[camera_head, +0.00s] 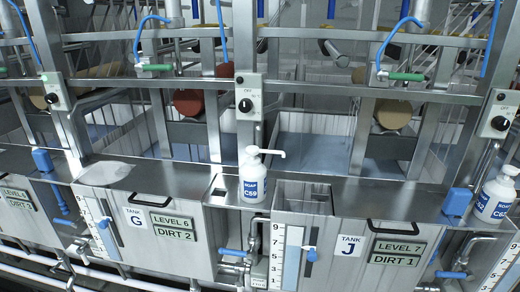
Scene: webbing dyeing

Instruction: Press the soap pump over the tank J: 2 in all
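A white soap pump bottle (252,176) with a blue "SOAP C59" label stands upright on the metal ledge, between tank G and tank J. Its white spout (270,152) points right, towards the opening of tank J. Tank J (322,240) is a metal tank front with a "TANK J" label (349,246) and a "LEVEL 7 DIRT 1" sign. Its top opening (303,193) shows just right of the bottle. My gripper is not in view.
A second soap bottle (494,197) stands on the ledge at the far right. Tank G (160,235) is left, with a white patch (104,173) on top. Metal posts and rails rise behind the ledge. Blue valve handles stick out in front.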

